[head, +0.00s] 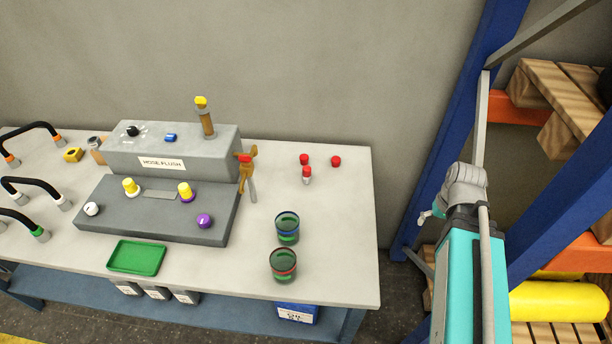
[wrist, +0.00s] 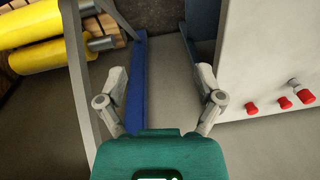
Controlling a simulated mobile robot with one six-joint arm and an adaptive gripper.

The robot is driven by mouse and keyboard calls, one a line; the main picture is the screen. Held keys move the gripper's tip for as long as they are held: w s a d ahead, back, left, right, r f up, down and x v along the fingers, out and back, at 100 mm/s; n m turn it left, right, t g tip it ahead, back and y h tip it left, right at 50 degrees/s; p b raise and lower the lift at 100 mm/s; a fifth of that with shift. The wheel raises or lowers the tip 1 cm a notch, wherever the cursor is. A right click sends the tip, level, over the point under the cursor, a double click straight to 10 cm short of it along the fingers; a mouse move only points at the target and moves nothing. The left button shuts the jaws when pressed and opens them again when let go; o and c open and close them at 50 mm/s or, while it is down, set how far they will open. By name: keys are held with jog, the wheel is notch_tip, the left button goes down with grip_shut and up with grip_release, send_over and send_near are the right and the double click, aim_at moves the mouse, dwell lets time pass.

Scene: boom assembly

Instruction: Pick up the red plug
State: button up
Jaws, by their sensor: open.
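Several small red things stand together on the right part of the bench. One red plug (head: 304,159) is at the left, another red plug (head: 336,161) is at the right, and a red cap on a silver body (head: 307,173) is just in front. In the wrist view three red pieces show at the right: one at the left (wrist: 252,109), one in the middle (wrist: 284,103) and one at the right (wrist: 305,97) by a silver piece. My gripper (wrist: 160,78) is open and empty, apart from them, beyond the bench's right edge.
The bench (head: 345,240) holds a grey hose-flush block (head: 175,155), two green cups (head: 287,228) (head: 283,265), a green tray (head: 137,257) and a brass valve (head: 247,165). Bench surface around the red pieces is clear.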

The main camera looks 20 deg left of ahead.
jog(key=w+a+f+n+t+y+b, duration=0.1)
jog(key=w+a+f+n+y+b, duration=0.2)
jog(key=a, duration=0.4)
jog(key=w+a+f+n+y+b, duration=0.1)
jog(key=w+a+n+b, duration=0.1)
jog(key=w+a+n, duration=0.4)
jog(key=n+y+b, duration=0.5)
jog(key=n+y, duration=0.1)
send_near(310, 174)
jog(key=shift+v, duration=1.05)
jog(key=shift+s+a+f, duration=0.1)
jog(key=shift+f, duration=0.1)
jog(key=b+x, duration=0.4)
jog(key=x, duration=0.3)
jog(key=shift+f, duration=0.15)
jog(key=shift+a+f+b, duration=0.3)
jog(key=shift+a+b, duration=0.15)
jog(key=shift+w+b+x, duration=0.15)
jog(key=shift+b+x, duration=0.6)
jog(key=shift+x, duration=0.6)
jog(key=shift+w+b+x, duration=0.15)
jog(key=shift+b+x, duration=0.55)
jog(key=shift+x, duration=0.6)
jog(key=shift+r, duration=0.15)
